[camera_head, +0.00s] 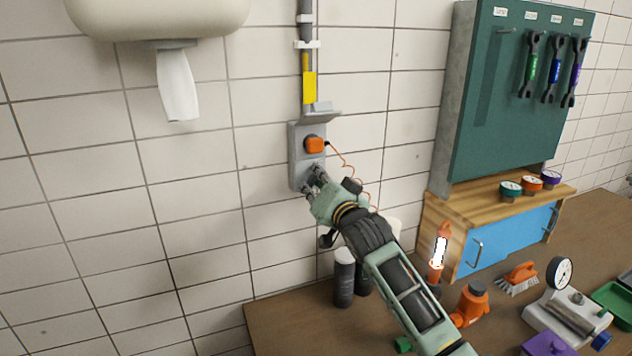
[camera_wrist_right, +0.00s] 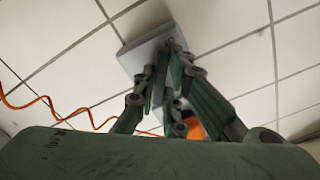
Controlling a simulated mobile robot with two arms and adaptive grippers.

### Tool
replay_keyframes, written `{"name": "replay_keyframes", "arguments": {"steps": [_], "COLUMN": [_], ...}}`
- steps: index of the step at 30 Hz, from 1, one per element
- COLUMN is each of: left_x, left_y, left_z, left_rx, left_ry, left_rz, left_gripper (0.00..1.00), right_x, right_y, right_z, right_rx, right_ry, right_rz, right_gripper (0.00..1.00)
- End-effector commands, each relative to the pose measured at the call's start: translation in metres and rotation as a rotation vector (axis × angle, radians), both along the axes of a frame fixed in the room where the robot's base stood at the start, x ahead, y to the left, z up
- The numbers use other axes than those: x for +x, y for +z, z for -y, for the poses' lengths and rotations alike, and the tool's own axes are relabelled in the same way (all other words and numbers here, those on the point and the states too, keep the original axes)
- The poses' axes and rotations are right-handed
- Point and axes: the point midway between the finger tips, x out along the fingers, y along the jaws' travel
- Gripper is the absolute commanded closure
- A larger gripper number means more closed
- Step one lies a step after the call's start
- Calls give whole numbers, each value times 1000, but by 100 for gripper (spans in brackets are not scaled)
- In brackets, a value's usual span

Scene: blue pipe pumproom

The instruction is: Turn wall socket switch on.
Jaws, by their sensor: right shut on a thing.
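The grey wall socket box (camera_head: 296,160) is on the tiled wall, with its lid raised at the top. An orange plug (camera_head: 314,145) sits in its upper part, with a thin orange-red cord hanging from it. My right gripper (camera_head: 316,177) is at the lower part of the box, fingers close to its face. In the right wrist view the gripper (camera_wrist_right: 168,70) has its fingers drawn together against the grey box (camera_wrist_right: 140,52), and the orange plug (camera_wrist_right: 195,130) shows partly behind them. The switch is hidden by the fingers. My left gripper is not in view.
A workbench (camera_head: 290,325) stands below right, with dark bottles (camera_head: 344,280), a lit orange lamp (camera_head: 439,250), an orange brush (camera_head: 521,275) and a gauge (camera_head: 560,272). A towel dispenser (camera_head: 160,18) hangs upper left. The wall left of the box is clear.

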Motion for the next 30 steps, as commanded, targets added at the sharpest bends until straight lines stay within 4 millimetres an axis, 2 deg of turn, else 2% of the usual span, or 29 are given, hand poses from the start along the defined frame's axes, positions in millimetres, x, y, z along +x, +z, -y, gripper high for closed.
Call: {"name": "replay_keyframes", "arguments": {"steps": [7,22,23,28,30], "left_x": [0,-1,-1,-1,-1], "left_y": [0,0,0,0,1], "left_z": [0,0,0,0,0], "left_rx": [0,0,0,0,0], "left_ry": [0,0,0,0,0], "left_rz": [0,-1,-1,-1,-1], "left_gripper": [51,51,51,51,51], "right_x": [0,0,0,0,0], "right_y": [-3,-4,-4,-2,-2], "right_z": [0,0,0,0,0], "right_rx": [-67,-82,-82,-80,-80], "right_ry": [-1,-1,-1,-1,-1], "right_rz": [21,27,27,29,29], "right_gripper": [100,100,87,72,71]}}
